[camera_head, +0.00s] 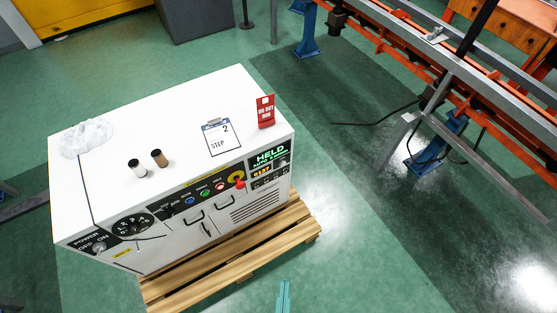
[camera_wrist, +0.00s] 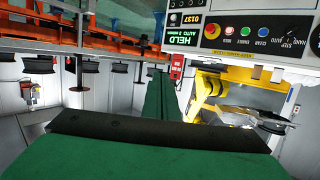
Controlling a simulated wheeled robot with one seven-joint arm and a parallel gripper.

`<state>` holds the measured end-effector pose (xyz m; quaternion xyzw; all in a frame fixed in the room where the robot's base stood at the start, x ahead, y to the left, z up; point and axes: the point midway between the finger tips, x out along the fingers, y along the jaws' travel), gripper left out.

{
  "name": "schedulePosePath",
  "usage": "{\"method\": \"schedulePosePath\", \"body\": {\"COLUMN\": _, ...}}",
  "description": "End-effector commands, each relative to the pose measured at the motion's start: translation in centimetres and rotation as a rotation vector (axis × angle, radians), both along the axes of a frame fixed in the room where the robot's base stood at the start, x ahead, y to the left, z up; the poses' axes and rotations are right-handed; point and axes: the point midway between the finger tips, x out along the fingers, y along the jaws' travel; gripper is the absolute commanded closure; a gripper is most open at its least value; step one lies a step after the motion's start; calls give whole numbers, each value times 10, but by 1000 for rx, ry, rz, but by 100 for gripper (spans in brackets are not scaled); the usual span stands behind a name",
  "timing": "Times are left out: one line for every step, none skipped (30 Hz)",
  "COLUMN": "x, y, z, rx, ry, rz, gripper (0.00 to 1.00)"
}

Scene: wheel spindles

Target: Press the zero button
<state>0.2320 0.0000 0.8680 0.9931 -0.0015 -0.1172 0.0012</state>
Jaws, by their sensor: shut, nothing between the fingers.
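A white control cabinet (camera_head: 120,130) has a dark front panel with small round blue (camera_head: 190,200), green (camera_head: 205,193) and red (camera_head: 220,187) buttons. In the wrist view the panel is upside down along the top, with red (camera_wrist: 229,31), green (camera_wrist: 246,31) and blue (camera_wrist: 262,31) buttons. I cannot surely read which label says zero. My gripper (camera_head: 284,287) is shut and empty, low in front of the cabinet, apart from the panel. Its teal fingers (camera_wrist: 161,76) also show in the wrist view.
A yellow-ringed red knob (camera_head: 237,178) is right beside the buttons. The cabinet stands on a wooden pallet (camera_head: 250,262). A clipboard (camera_head: 221,140), a red tag (camera_head: 265,112) and two small cylinders lie or stand on top. Orange and grey conveyor rails (camera_head: 440,75) are at right. Green floor at lower right is clear.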

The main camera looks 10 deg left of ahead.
Motion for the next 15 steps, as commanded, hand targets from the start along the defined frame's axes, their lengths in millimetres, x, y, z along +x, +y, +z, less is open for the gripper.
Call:
{"method": "schedulePosePath", "body": {"x": 0, "y": 0, "z": 0, "rx": 0, "ry": 0, "rz": 0, "gripper": 100}}
{"method": "schedulePosePath", "body": {"x": 0, "y": 0, "z": 0, "rx": 0, "ry": 0, "rz": 0, "gripper": 100}}
{"method": "schedulePosePath", "body": {"x": 0, "y": 0, "z": 0, "rx": 0, "ry": 0, "rz": 0, "gripper": 100}}
{"method": "schedulePosePath", "body": {"x": 0, "y": 0, "z": 0, "rx": 0, "ry": 1, "rz": 0, "gripper": 100}}
{"method": "schedulePosePath", "body": {"x": 0, "y": 0, "z": -1, "rx": -1, "ry": 0, "rz": 0, "gripper": 100}}
{"method": "schedulePosePath", "body": {"x": 2, "y": 0, "z": -3, "rx": -2, "ry": 0, "rz": 1, "gripper": 100}}
{"method": "schedulePosePath", "body": {"x": 3, "y": 1, "z": -6, "rx": -3, "ry": 0, "rz": 2, "gripper": 100}}
{"method": "schedulePosePath", "body": {"x": 5, "y": 1, "z": -10, "rx": -5, "ry": 1, "rz": 3, "gripper": 100}}
{"method": "schedulePosePath", "body": {"x": 8, "y": 2, "z": -18, "rx": -11, "ry": 2, "rz": 6, "gripper": 100}}
{"method": "schedulePosePath", "body": {"x": 11, "y": 4, "z": -24, "rx": -15, "ry": 3, "rz": 10, "gripper": 100}}
{"method": "schedulePosePath", "body": {"x": 15, "y": 5, "z": -33, "rx": -21, "ry": 5, "rz": 15, "gripper": 100}}
{"method": "schedulePosePath", "body": {"x": 22, "y": 7, "z": -45, "rx": -28, "ry": 8, "rz": 18, "gripper": 100}}
{"method": "schedulePosePath", "body": {"x": 28, "y": 8, "z": -55, "rx": -35, "ry": 10, "rz": 20, "gripper": 100}}
{"method": "schedulePosePath", "body": {"x": 34, "y": 9, "z": -66, "rx": -43, "ry": 13, "rz": 23, "gripper": 100}}
{"method": "schedulePosePath", "body": {"x": 44, "y": 10, "z": -80, "rx": -54, "ry": 16, "rz": 25, "gripper": 100}}
